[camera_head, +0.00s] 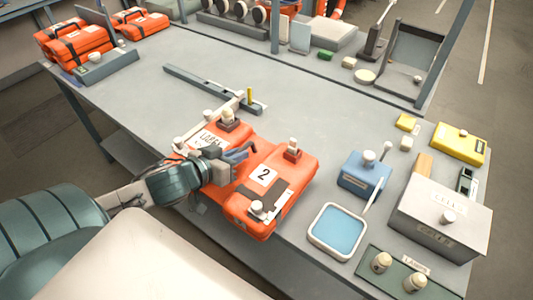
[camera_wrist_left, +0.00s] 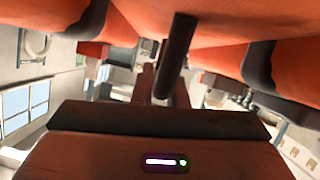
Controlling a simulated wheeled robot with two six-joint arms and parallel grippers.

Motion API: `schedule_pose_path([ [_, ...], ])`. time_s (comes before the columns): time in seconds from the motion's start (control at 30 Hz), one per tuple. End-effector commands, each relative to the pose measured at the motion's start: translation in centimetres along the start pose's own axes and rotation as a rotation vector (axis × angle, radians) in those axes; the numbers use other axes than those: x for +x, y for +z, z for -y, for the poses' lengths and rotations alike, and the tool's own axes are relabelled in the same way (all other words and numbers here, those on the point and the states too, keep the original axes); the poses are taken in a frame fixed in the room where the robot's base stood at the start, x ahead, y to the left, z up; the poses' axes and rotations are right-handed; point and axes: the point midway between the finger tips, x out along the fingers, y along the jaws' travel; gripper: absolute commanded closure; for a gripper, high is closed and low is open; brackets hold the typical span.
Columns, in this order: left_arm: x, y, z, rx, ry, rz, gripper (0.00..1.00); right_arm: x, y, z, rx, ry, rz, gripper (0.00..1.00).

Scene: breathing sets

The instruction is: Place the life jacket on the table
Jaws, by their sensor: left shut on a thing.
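The orange life jacket (camera_head: 292,196) with a white label marked 2 is at the front edge of the grey table (camera_head: 310,104). My left gripper (camera_head: 240,152) reaches in from the left and is shut on the jacket near its middle. In the left wrist view the orange jacket (camera_wrist_left: 215,22) fills the top of the picture, with a dark bar between its two halves. The jacket's underside is hidden in the head view, so I cannot tell whether it touches the table. My right gripper is not in view.
Several orange packs (camera_head: 76,42) lie at the table's far left. A blue box (camera_head: 362,175), a blue-filled tray (camera_head: 313,232), a grey box (camera_head: 440,222) and a yellow box (camera_head: 458,144) stand right of the jacket. A dark rail (camera_head: 205,88) lies behind it. The table's middle is clear.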

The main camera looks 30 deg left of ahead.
Motion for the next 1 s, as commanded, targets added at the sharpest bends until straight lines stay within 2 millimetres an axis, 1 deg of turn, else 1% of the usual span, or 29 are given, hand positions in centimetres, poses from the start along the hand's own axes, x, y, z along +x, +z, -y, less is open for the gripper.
schedule_pose_path([
  [0.03,0.7,-0.3,-0.2,-0.006,0.001,-0.009,1.00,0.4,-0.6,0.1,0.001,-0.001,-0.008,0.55],
  [0.1,1.4,-0.5,-0.4,-0.006,0.005,-0.009,1.00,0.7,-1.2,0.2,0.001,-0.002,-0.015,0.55],
  [0.2,2.4,-0.9,-0.7,-0.006,0.005,-0.008,1.00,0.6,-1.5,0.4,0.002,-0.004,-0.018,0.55],
  [0.37,4.2,-1.5,-1.2,-0.007,0.009,-0.007,1.00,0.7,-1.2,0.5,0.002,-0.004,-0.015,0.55],
  [0.7,8.2,-2.6,-1.9,-0.004,0.007,-0.005,1.00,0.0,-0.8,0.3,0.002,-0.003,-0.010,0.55],
  [0.87,9.1,-2.7,-2.1,0.001,0.007,-0.003,1.00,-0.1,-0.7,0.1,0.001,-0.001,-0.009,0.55],
  [0.93,9.3,-2.4,-2.1,-0.001,0.007,-0.001,1.00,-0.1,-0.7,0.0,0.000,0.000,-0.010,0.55],
  [1.0,9.6,-1.5,-1.9,-0.002,0.006,0.002,1.00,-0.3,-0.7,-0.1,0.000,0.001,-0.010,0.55],
])
